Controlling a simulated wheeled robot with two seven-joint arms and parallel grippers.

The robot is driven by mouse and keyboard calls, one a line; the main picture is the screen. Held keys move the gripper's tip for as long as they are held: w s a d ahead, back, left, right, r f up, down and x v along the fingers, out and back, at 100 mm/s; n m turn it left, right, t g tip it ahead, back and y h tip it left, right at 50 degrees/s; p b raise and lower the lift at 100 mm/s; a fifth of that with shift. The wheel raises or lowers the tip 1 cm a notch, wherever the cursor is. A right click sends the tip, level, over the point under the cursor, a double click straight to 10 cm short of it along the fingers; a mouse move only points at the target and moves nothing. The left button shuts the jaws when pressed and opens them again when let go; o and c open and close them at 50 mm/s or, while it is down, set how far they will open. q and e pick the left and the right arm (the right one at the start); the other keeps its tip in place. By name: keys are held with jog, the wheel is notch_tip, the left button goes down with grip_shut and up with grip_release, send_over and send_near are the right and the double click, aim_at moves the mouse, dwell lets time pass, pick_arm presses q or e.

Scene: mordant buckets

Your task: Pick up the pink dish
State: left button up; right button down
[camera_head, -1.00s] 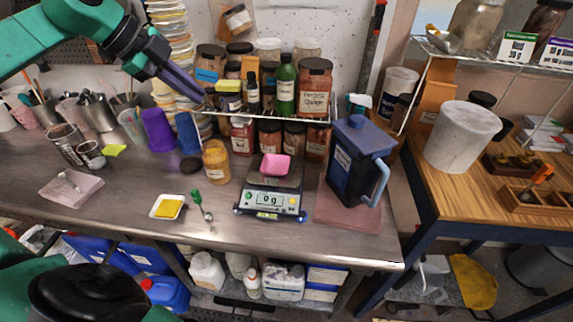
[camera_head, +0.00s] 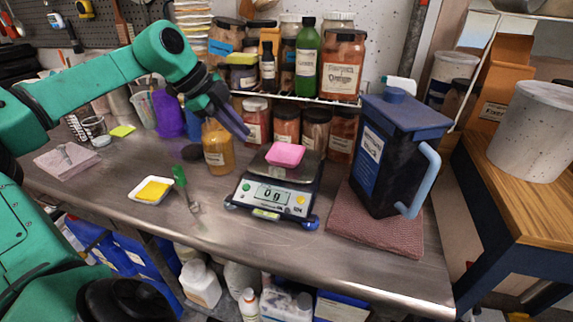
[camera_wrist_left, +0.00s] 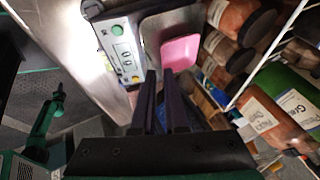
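The pink dish (camera_head: 285,154) is a small shallow square dish lying on the pan of the digital scale (camera_head: 267,195), whose display reads 0 g. My left gripper (camera_head: 242,132) is above and to the left of the dish in the head view, pointing down and right, apart from it. In the left wrist view the dish (camera_wrist_left: 180,52) lies just beyond the fingertips of my left gripper (camera_wrist_left: 159,73). The two dark fingers are apart with nothing between them. My right gripper does not show in either view.
A blue-black jug (camera_head: 395,150) stands on a reddish mat right of the scale. An amber jar (camera_head: 218,150) stands to the left, below the arm. A shelf of jars is behind. A white dish with a yellow block (camera_head: 153,190) and a green-handled tool (camera_head: 182,181) lie left.

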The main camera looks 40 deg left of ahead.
pick_arm(q)
jog(key=p, duration=0.1)
send_near(270, 160)
jog(key=x, duration=0.3)
jog(key=shift+w+d+f, duration=0.1)
jog(key=shift+w+f, duration=0.05)
jog(key=shift+w, duration=0.05)
jog(key=p+x, duration=0.3)
jog(key=x, duration=0.1)
jog(key=shift+w+d+f, duration=0.15)
jog(key=shift+f, duration=0.1)
jog(key=shift+w+f, duration=0.2)
jog(key=shift+f, duration=0.25)
jog(key=shift+s+r, duration=0.1)
grip_shut()
